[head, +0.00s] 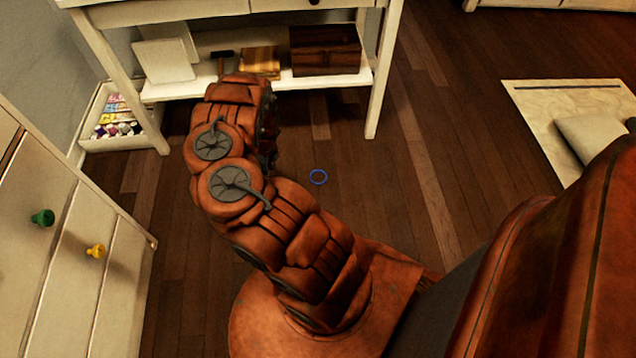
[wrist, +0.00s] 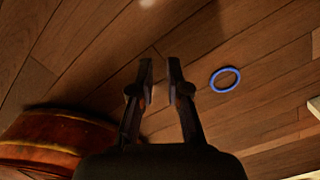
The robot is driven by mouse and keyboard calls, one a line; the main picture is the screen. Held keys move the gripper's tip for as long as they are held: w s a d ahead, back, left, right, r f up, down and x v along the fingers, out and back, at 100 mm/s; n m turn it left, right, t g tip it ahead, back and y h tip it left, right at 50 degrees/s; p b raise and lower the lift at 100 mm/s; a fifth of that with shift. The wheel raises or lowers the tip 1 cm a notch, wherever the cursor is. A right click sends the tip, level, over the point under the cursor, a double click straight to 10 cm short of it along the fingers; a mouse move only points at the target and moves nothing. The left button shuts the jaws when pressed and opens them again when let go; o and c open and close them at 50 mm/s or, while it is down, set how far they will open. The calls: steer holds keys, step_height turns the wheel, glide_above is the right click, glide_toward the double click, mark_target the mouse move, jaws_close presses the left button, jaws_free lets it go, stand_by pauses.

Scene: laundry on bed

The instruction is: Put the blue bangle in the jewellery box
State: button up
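The blue bangle (head: 318,184) lies flat on the wooden floor, to the right of my arm in the head view. In the wrist view the bangle (wrist: 223,91) lies to the right of my gripper (wrist: 160,68), apart from it. My gripper is open, with a gap between the fingertips and nothing held. In the head view my gripper is hidden behind my arm. A dark brown wooden box (head: 325,50) stands on the low shelf of the white table at the back; it looks like the jewellery box. I cannot tell clearly whether its lid is open.
A white crate (head: 88,142) with small colourful items stands at left. White drawers (head: 60,260) fill the lower left. A pale rug (head: 545,100) lies at right. Floor around the bangle is clear.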

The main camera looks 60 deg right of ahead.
mark_target(312, 181)
steer(key=shift+s+d+f+m+g+h+b, duration=0.2)
steer(key=shift+s+d+f+m+h+b, duration=0.35)
steer(key=shift+s+d+f, duration=1.3)
steer(key=shift+s+d+f+m+g+h+b, duration=0.25)
steer(key=shift+s+d+f+m+b, duration=0.55)
steer(key=shift+s+d+f, duration=1)
steer(key=shift+s+d+f+m+g+h+b, duration=0.15)
steer(key=shift+s+d+f+m+h+b, duration=0.5)
steer(key=shift+s+d+f, duration=1.2)
steer(key=b+x, duration=0.2)
steer(key=b, duration=0.1)
steer(key=shift+w+d+f+y, duration=0.2)
steer(key=shift+d+f+y, duration=0.05)
steer(key=shift+f, duration=0.05)
steer(key=shift+d+f+b, duration=0.25)
steer(key=shift+f+b, duration=0.05)
steer(key=shift+f, duration=0.4)
steer(key=shift+c, duration=0.3)
jaws_close()
